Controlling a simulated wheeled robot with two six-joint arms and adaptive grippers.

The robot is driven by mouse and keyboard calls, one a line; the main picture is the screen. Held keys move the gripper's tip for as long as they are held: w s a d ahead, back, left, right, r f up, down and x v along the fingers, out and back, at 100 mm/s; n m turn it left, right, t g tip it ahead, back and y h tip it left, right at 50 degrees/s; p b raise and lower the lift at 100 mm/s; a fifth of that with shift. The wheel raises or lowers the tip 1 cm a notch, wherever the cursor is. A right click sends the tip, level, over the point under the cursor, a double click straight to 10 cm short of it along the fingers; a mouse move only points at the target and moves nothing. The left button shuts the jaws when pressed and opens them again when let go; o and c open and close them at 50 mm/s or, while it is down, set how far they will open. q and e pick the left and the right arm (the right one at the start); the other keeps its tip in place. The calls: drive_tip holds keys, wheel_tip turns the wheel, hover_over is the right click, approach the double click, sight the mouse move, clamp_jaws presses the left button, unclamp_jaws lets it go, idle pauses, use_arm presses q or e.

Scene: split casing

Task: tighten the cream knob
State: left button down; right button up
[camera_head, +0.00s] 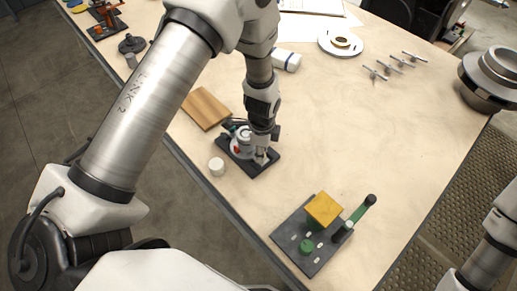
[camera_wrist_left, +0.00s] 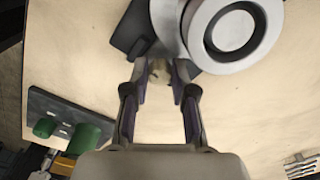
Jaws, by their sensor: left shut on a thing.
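The cream knob (camera_wrist_left: 159,69) shows as a small, partly hidden cream-beige piece between the fingertips in the left wrist view. My left gripper (camera_head: 261,156) points down at the right end of a black base plate (camera_head: 262,166). In the left wrist view my left gripper (camera_wrist_left: 159,80) has a finger on each side of the knob and is shut on it. A pale round casing part (camera_wrist_left: 200,42) with a ring sits just beside the fingers; its plate (camera_wrist_left: 130,32) is dark. The head view hides most of the knob behind the fingers. My right gripper is not in view.
A loose cream cylinder (camera_head: 217,167) stands left of the plate. A wooden block (camera_head: 206,108) lies behind. A dark board (camera_head: 290,243) with a yellow block (camera_head: 323,208) and green parts stands in front. The table's right middle is clear.

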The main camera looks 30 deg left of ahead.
use_arm(q)
drive_tip(key=c, duration=1)
unclamp_jaws()
drive_tip(key=shift+w, duration=0.1)
drive_tip(key=shift+o, duration=0.3)
